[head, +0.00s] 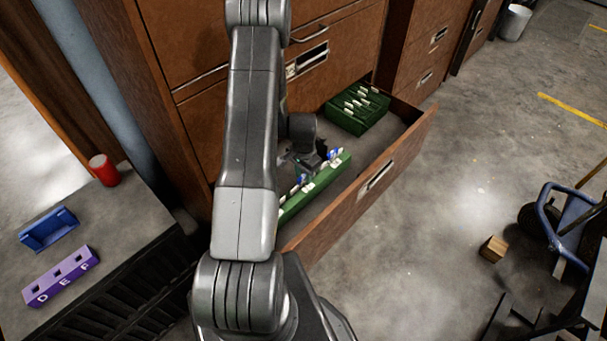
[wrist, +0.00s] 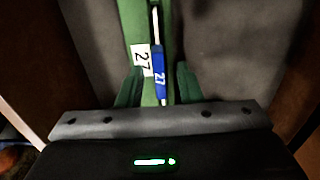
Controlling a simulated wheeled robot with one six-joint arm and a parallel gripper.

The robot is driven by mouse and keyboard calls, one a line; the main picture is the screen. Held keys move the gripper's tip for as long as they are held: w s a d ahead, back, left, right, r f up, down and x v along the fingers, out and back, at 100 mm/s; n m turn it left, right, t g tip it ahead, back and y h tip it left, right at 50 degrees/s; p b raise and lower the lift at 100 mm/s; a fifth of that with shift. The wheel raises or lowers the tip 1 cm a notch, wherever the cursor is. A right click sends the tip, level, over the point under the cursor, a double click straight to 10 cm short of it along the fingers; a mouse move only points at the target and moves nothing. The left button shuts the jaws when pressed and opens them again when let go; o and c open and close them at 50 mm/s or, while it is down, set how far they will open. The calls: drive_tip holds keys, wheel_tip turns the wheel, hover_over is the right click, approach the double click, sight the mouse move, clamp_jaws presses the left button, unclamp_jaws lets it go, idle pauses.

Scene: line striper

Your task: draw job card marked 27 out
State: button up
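A job card (wrist: 158,75) with a blue tab marked 27 stands edge-on in a green rack (wrist: 131,15) in the wrist view. A white label marked 27 (wrist: 141,60) is on the rack just left of it. My gripper (wrist: 158,70) is open, with one finger on each side of the tab and a visible gap to each. In the head view my gripper (head: 306,164) is down inside the open drawer (head: 372,183), over the long green rack (head: 326,177). Blue tabs (head: 334,154) show there, but their numbers are too small to read. My arm hides part of the rack.
A second green rack (head: 348,121) with several white tabs sits in the drawer's far part. The cabinet (head: 335,50) rises behind. At left, a bench holds a red can (head: 104,170), a blue tray (head: 48,229) and a purple D-E-F block (head: 61,277). A wooden block (head: 493,248) lies on the floor.

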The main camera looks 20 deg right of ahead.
clamp_jaws()
drive_tip(key=shift+r, duration=0.75)
wheel_tip(320, 180, up, 8)
drive_tip(key=p, duration=0.4)
idle(1.1)
